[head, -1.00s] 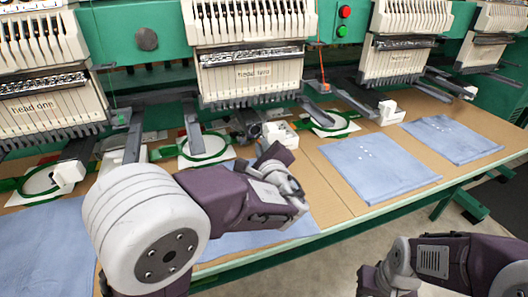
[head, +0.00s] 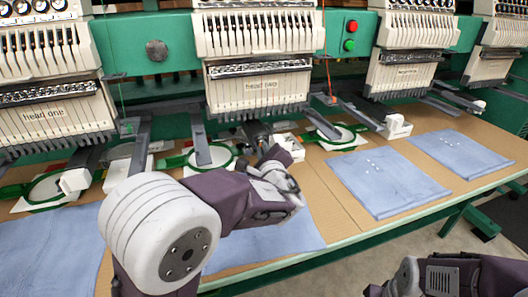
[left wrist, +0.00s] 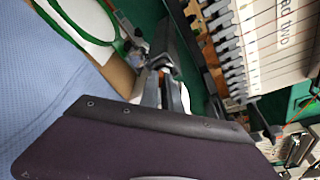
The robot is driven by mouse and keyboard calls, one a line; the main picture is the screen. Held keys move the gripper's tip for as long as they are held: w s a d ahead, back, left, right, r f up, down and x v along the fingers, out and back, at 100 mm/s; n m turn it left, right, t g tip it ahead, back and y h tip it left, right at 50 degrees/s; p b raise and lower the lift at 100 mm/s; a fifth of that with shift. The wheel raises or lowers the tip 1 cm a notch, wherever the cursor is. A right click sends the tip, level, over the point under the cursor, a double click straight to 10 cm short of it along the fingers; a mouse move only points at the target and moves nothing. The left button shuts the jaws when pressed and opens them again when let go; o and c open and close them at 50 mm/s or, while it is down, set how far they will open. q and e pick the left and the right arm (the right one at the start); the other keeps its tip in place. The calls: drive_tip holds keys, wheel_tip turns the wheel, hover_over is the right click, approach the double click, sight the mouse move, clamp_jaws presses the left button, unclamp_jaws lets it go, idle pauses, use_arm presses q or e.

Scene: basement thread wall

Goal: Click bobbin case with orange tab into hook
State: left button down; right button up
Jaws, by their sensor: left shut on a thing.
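My left gripper (head: 272,158) reaches toward the dark hook mechanism (head: 256,133) under head two (head: 261,84). In the left wrist view its grey fingers (left wrist: 162,72) are shut on a small grey piece, which I take for the bobbin case.
Green hoops (head: 212,158) sit under the heads, near the left gripper. White blocks (head: 290,147) stand on the brown table (head: 330,205). Folded blue cloths (head: 388,182) lie along the table, partly under my left arm. The floor in front is clear.

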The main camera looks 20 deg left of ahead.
use_arm(q)
drive_tip(key=shift+w+a, duration=0.2)
drive_tip(key=shift+w, duration=0.15)
idle(0.3)
